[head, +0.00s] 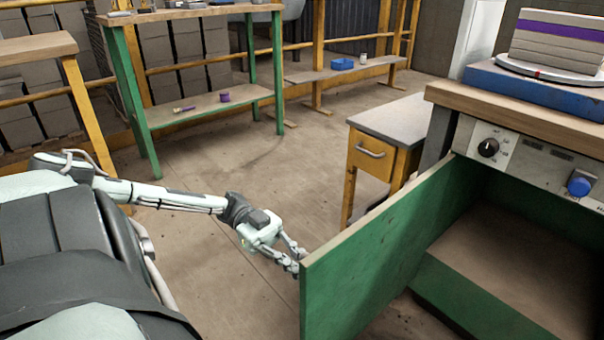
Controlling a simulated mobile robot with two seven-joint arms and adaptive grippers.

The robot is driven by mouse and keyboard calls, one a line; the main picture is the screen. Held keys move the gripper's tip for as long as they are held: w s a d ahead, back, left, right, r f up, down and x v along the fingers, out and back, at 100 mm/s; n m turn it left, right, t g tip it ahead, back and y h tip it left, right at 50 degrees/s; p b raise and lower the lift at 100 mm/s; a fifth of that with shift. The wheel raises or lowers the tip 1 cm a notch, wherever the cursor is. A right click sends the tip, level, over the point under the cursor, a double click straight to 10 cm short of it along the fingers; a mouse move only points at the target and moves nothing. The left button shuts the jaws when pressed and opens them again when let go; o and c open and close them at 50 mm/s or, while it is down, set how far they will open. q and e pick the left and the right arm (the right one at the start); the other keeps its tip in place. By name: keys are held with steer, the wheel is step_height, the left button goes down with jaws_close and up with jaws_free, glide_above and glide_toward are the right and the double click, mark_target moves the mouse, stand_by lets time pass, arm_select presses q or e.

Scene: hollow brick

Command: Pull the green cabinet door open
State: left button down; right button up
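The green cabinet door (372,257) stands swung well out from the cabinet, and the cabinet's inside (505,262) shows as an empty brown floor behind a green sill. My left gripper (296,262) is at the door's free edge, on its left side. Its fingertips meet or pass behind that edge, so I cannot tell whether they touch or grip the door. The door handle is not visible. My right gripper is not in view.
A control panel with a black knob (488,147) and a blue knob (580,184) sits above the opening. A small yellow drawer cabinet (370,162) stands behind the door. A green-legged workbench (145,105) is at the back left. Open floor (235,175) lies between.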

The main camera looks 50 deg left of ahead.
arm_select(q)
steer(key=shift+a, duration=0.25)
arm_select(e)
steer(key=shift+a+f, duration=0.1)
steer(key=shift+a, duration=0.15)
arm_select(q)
steer(key=c, duration=1.6)
jaws_free()
steer(key=shift+a, duration=0.1)
steer(key=a, duration=1.1)
steer(key=shift+s+a, duration=0.25)
steer(key=shift+a, duration=0.15)
steer(key=shift+s, duration=0.1)
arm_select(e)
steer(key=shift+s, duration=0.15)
